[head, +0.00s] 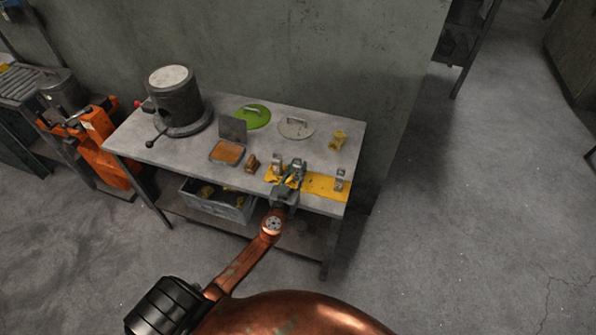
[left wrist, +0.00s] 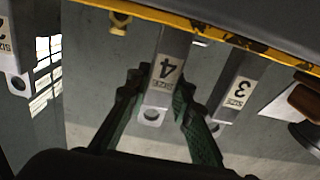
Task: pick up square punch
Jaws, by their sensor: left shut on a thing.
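Several upright grey metal punches stand on a yellow strip (head: 318,186) at the front right of the table. In the left wrist view they appear upside down, with number labels. My left gripper (head: 294,174) is shut on the middle punch, labelled 4 (left wrist: 164,75), with its green fingers on both sides below the label. A hole shows at that punch's end. The punch labelled 3 (left wrist: 237,88) is close beside it, and the one labelled 2 (left wrist: 12,55) is farther off. No view shows clearly which punch is square. My right gripper is out of view.
On the grey table (head: 180,151) are a round dark pot (head: 178,102), an open box (head: 227,153), a small brown block (head: 251,163), a green lid (head: 253,119), a grey lid (head: 297,129) and a yellow piece (head: 338,140). A crate (head: 235,211) sits below.

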